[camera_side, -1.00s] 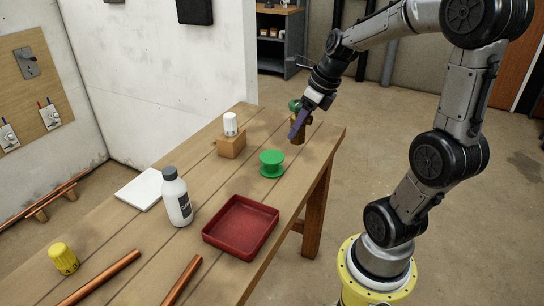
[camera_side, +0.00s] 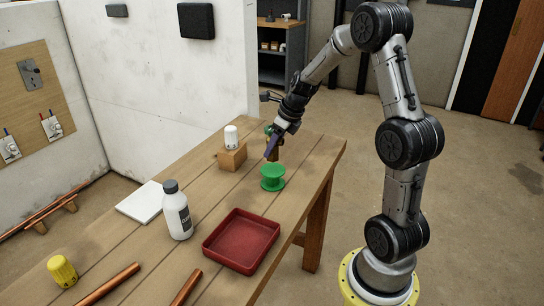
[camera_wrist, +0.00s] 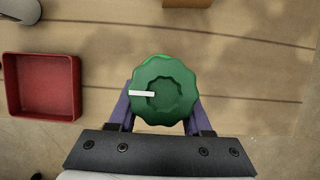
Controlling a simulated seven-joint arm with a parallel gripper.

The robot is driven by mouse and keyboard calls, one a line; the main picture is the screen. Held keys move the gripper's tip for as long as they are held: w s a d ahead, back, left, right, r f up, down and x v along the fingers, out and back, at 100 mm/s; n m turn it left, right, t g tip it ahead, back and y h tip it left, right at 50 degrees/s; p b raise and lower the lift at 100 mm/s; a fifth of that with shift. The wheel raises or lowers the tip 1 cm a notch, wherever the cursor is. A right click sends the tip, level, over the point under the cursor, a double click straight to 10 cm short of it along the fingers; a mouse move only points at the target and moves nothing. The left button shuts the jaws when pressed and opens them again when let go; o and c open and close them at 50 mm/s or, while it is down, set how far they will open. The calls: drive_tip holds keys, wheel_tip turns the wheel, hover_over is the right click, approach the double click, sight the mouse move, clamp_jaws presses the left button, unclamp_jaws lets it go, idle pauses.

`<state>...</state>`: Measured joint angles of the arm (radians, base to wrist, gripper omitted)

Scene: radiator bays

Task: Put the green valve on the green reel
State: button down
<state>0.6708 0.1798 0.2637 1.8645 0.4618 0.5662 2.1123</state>
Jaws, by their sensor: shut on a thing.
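The green valve (camera_wrist: 162,90) has a scalloped green cap with a white mark and sits between the two purple fingers of my gripper (camera_wrist: 160,108). In the side view my gripper (camera_side: 272,150) is shut on the valve, whose brass-coloured body (camera_side: 276,154) hangs upright below the green cap, partly covered by a finger. The green reel (camera_side: 272,178) stands on the table just in front of and below the valve in the side view. A small gap seems to show between them.
A white-capped valve (camera_side: 231,138) stands on a wooden block (camera_side: 232,160) left of my gripper. The table's right edge is clear.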

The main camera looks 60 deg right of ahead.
sight(272, 156)
drive_tip(key=shift+s+d+x, duration=0.1)
drive_tip(key=shift+s+x, duration=0.1)
drive_tip(key=shift+x, duration=0.75)
drive_tip(key=shift+s+d+x, duration=0.1)
drive_tip(key=shift+s+x, duration=0.1)
drive_tip(key=shift+x, duration=0.75)
drive_tip(key=shift+f, duration=0.3)
drive_tip(key=shift+c, duration=1.7)
unclamp_jaws()
